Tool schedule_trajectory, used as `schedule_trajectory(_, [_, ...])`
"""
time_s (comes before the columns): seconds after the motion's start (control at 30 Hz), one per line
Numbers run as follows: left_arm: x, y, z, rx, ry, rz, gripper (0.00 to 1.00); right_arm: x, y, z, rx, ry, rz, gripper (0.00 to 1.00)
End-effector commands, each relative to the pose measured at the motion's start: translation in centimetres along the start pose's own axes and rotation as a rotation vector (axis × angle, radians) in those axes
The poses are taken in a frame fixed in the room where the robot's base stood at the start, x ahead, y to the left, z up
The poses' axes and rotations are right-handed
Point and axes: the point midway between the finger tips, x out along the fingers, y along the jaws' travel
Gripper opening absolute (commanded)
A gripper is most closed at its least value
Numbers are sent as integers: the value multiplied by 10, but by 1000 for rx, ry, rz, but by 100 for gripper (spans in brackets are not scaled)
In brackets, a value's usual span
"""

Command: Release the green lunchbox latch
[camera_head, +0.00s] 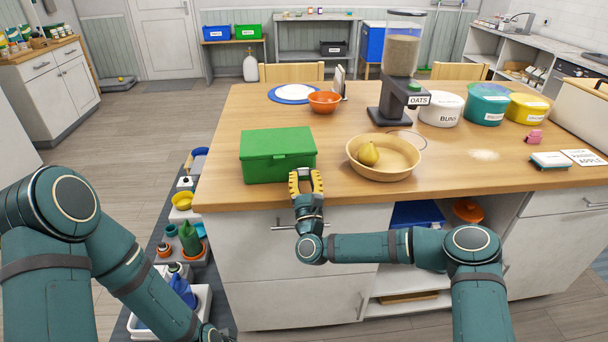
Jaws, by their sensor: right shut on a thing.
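The green lunchbox (278,153) stands on the wooden table near its front left edge, with its lid down. My right gripper (306,181), with yellow fingers, is at the lower right part of the lunchbox's front side. It is shut on a part of the lunchbox there. The fingers cover what they hold, so the latch cannot be made out clearly. My left arm hangs low at the left, in front of the table, and its gripper is out of the picture.
Behind are an orange bowl (324,102), a blue-and-white plate (293,93) and an oats dispenser (398,85). Lidded tubs (486,107) stand farther right. The wooden table (225,180) is bare left of the lunchbox.

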Motion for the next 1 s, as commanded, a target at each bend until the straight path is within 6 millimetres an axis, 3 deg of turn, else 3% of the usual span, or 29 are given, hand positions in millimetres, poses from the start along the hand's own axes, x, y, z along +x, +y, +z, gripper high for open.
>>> schedule_trajectory(0.3, [0,0,0,0,0,0,47,1,0,2,0,-9,-1,0])
schedule_trajectory(0.33, [0,0,0,0,0,0,47,1,0,2,0,-9,-1,42])
schedule_trajectory(0.4, [0,0,0,0,0,0,47,0,0,1,0,-8,-1,62])
schedule_trajectory(0.77, [0,0,0,0,0,0,47,-3,0,0,0,-5,0,62])
schedule_trajectory(1.0, [0,0,0,0,0,0,47,-38,0,-1,2,-2,0,62])
